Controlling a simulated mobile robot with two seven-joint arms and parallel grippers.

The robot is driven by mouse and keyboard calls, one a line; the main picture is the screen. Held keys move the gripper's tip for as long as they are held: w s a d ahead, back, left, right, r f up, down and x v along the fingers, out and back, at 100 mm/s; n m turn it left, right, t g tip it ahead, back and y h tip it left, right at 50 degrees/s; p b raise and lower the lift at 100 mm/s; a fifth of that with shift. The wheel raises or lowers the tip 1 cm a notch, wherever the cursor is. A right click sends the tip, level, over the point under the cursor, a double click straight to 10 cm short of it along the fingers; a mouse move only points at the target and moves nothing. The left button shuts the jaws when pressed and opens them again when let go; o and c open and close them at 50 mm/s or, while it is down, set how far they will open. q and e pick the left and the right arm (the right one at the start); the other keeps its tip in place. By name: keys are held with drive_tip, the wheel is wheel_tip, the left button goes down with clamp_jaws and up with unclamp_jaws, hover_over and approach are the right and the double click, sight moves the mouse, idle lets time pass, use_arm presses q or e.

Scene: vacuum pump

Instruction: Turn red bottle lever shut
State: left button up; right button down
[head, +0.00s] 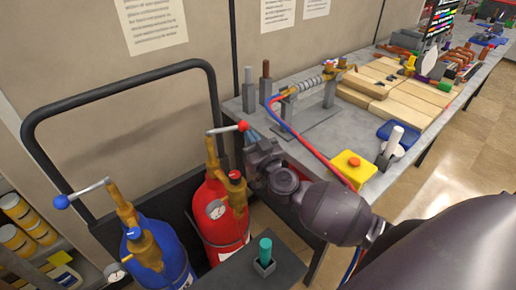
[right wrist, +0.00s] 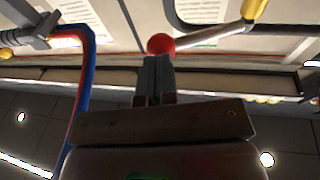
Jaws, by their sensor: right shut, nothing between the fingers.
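The red bottle (head: 217,224) stands upright in a cart, with a brass valve (head: 213,160) on top. Its lever (head: 222,129) is a metal rod that sticks out to the right and ends in a red ball (head: 243,126). My right gripper (head: 252,141) is shut and empty, just right of the ball and a little below it in the head view. In the right wrist view the red ball (right wrist: 160,43) sits right at the tips of the closed fingers (right wrist: 157,62). I cannot tell whether they touch. My left gripper is not in view.
A blue bottle (head: 172,262) with a blue-ball lever (head: 80,193) stands left of the red one. The cart's dark handle (head: 120,92) rises behind. The workbench (head: 318,135) with a torch and hoses is close on the right. A yellow box (head: 351,170) sits at its edge.

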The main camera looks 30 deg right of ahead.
sight(248, 126)
drive_tip(key=shift+w, duration=0.35)
drive_tip(key=shift+d+r, duration=0.1)
drive_tip(key=w+n+y+b, duration=0.1)
drive_tip(key=y, duration=0.1)
drive_tip(key=w+d+n+y+b, duration=0.1)
drive_tip(key=w+n+y, duration=0.1)
drive_tip(key=y, duration=0.1)
drive_tip(key=shift+w+d+g+y, duration=0.1)
drive_tip(key=shift+d+g+y, duration=0.1)
drive_tip(key=shift+g+y, duration=0.1)
drive_tip(key=shift+w+d, duration=0.15)
drive_tip(key=shift+w, duration=0.4)
drive_tip(key=shift+r, duration=0.1)
